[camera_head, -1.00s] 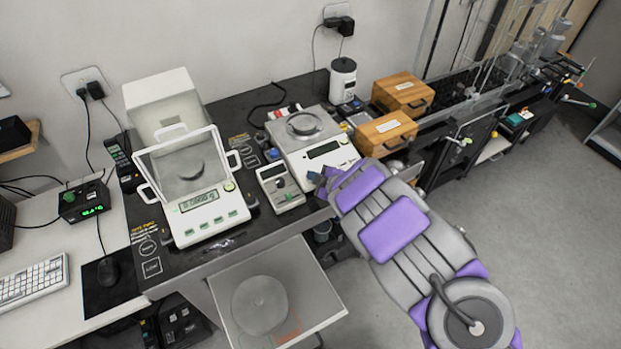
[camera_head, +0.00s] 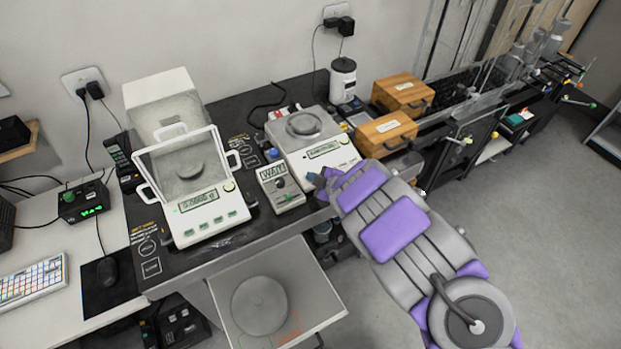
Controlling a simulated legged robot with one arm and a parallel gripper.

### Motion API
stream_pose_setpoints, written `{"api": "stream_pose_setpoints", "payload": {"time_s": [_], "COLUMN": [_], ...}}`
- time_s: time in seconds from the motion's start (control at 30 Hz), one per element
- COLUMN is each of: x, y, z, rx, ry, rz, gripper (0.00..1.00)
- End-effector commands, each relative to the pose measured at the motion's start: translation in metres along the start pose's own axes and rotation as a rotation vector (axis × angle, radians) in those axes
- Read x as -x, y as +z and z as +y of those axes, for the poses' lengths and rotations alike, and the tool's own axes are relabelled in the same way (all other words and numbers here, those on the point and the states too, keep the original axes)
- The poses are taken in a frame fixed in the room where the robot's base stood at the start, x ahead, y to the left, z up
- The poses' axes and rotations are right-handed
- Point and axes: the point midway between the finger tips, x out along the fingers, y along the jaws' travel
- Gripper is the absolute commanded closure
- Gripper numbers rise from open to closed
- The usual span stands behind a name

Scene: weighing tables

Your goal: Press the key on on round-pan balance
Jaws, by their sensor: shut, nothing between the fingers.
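The round-pan balance (camera_head: 313,149) stands at the back middle of the dark table, with a round metal pan (camera_head: 304,123) on top. Its front display (camera_head: 323,150) is lit with greenish characters too small to read. My gripper (camera_head: 314,183) is shut and empty at the lower front of this balance, near its front panel. My purple and grey arm comes in from the lower right and hides part of the panel and its keys. I cannot tell whether the fingertips touch a key.
A balance with an open glass draft shield (camera_head: 182,160) stands to the left. A small handheld meter (camera_head: 280,186) with a lit display sits just left of my gripper. Wooden boxes (camera_head: 386,133) stand to the right. A pull-out shelf (camera_head: 306,285) with a round plate is below.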

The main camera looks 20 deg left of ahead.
Motion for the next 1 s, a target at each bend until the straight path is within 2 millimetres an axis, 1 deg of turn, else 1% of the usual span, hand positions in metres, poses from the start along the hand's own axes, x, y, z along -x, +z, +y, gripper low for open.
{"api": "stream_pose_setpoints", "payload": {"time_s": [0.37,0.77,1.0], "x": [0.011,0.012,0.025], "y": [-0.008,-0.009,-0.018], "z": [0.008,0.009,0.019], "rx": [0.001,0.001,0.002], "ry": [0.000,0.000,0.000], "rz": [-0.001,-0.001,-0.003], "gripper": [1.00,1.00,1.00]}}
